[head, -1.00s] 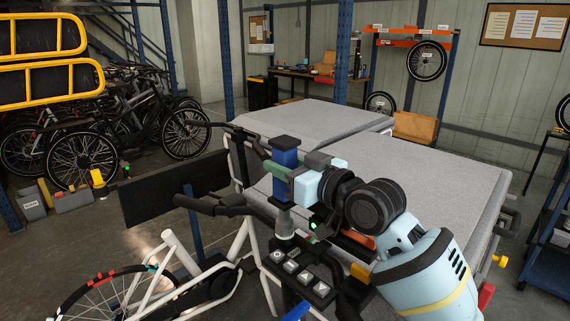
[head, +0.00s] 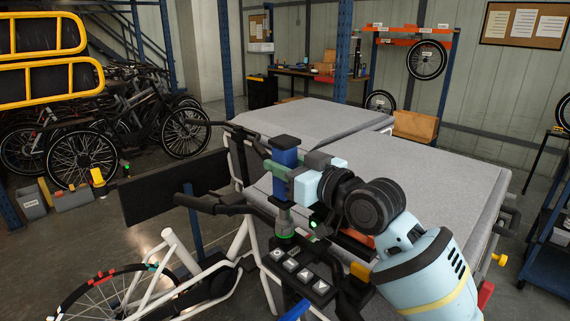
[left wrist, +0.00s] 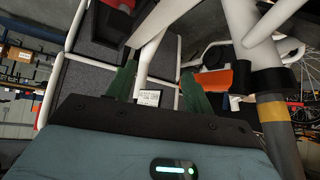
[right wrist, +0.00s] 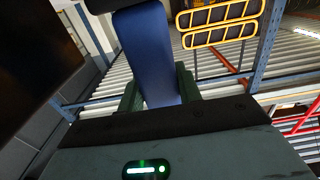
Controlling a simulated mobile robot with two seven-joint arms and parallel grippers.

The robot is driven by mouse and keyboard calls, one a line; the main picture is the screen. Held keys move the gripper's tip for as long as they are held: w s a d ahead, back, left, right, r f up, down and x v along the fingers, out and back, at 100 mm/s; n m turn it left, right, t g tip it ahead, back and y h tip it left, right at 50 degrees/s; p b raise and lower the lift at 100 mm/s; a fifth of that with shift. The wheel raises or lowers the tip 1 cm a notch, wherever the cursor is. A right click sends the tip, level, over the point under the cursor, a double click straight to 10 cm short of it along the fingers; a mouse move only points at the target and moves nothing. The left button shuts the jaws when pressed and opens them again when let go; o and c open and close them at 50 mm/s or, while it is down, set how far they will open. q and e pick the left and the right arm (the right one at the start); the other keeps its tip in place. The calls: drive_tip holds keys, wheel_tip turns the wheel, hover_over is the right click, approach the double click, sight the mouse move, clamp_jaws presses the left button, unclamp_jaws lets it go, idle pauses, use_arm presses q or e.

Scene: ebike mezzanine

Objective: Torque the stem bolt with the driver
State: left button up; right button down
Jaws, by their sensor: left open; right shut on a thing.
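My right gripper (head: 283,173) is shut on the blue driver (head: 286,157), which stands about upright over the bike's stem. The driver's shaft points down and its lower end meets the stem area, where a green ring (head: 285,237) shows. The bolt itself is hidden under the driver. In the right wrist view the blue driver (right wrist: 148,60) sits between the green fingers of the gripper (right wrist: 160,88). The handlebar (head: 215,203) runs left of the stem. My left gripper (left wrist: 158,85) is open and empty in the left wrist view, near white frame tubes.
A button pad (head: 302,272) sits just below and right of the stem. Large grey-topped boxes (head: 430,185) stand behind the bike. Parked bikes (head: 100,130) are at the left. A dark flat panel (head: 150,195) stands beyond the handlebar. Bare floor shows at left.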

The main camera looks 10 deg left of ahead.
sight(285, 139)
drive_tip(key=shift+f, duration=0.1)
drive_tip(key=shift+r+p, duration=0.4)
drive_tip(key=shift+r, duration=2.2)
use_arm(q)
drive_tip(key=shift+w+r+t, duration=0.3)
drive_tip(key=shift+w+r, duration=0.6)
drive_tip(key=shift+r, duration=0.2)
use_arm(e)
drive_tip(key=shift+r, duration=0.1)
